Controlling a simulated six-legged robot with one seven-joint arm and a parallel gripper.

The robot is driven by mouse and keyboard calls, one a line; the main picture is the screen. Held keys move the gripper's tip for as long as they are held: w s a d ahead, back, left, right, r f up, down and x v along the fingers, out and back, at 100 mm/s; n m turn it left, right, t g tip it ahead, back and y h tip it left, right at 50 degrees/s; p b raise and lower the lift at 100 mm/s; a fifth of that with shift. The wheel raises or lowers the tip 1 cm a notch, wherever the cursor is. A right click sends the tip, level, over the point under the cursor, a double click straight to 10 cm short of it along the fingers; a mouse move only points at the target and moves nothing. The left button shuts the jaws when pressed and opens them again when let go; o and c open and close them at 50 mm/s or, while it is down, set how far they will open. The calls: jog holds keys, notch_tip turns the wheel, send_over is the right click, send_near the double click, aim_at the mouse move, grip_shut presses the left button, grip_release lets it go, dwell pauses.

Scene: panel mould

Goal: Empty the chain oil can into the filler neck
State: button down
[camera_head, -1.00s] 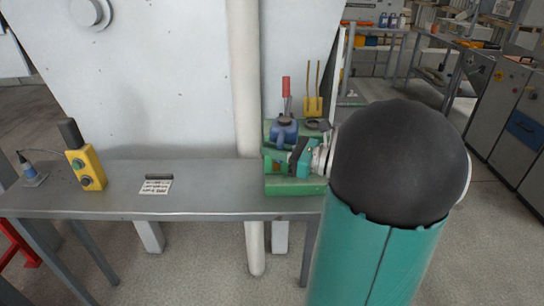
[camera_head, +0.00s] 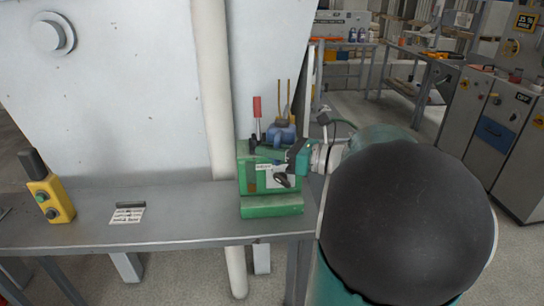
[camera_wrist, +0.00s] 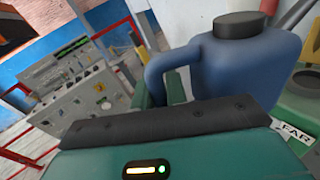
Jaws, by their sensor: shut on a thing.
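The blue chain oil can (camera_head: 283,131) with a dark cap is above the green unit (camera_head: 272,206), in front of yellow prongs. In the wrist view the can (camera_wrist: 255,72) fills the upper right, slightly tilted, with its handle at left and black cap on top. My gripper (camera_head: 284,156), with a teal body and dark fingers, is shut on the can. The fingertips and grasp point are hidden in the wrist view behind the gripper's teal housing. I cannot clearly make out the filler neck; a small black fitting (camera_head: 253,145) shows at the unit's top left.
A red-handled lever (camera_head: 257,107) and yellow prongs (camera_head: 284,92) rise behind the unit. A pale vertical pipe (camera_head: 216,100) stands left of it. A yellow button box (camera_head: 50,201) and a white card (camera_head: 127,215) are on the grey bench (camera_head: 190,216), which has clear surface between.

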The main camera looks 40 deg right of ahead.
jog(key=shift+w+d+r+m+g, duration=0.4)
jog(key=shift+d+r+m, duration=0.15)
jog(key=shift+r+m, duration=1.25)
jog(key=shift+w+d+r+m+g, duration=0.5)
jog(key=shift+r+m, duration=0.85)
jog(key=shift+r, duration=0.95)
jog(key=shift+w+d+r+m+g, duration=0.3)
jog(key=shift+d+r+m, duration=0.35)
jog(key=shift+r+m, duration=1.15)
jog(key=shift+w+r+n+y, duration=0.1)
jog(key=shift+r+n+y, duration=0.1)
jog(key=shift+n+y, duration=0.1)
dwell(1.8)
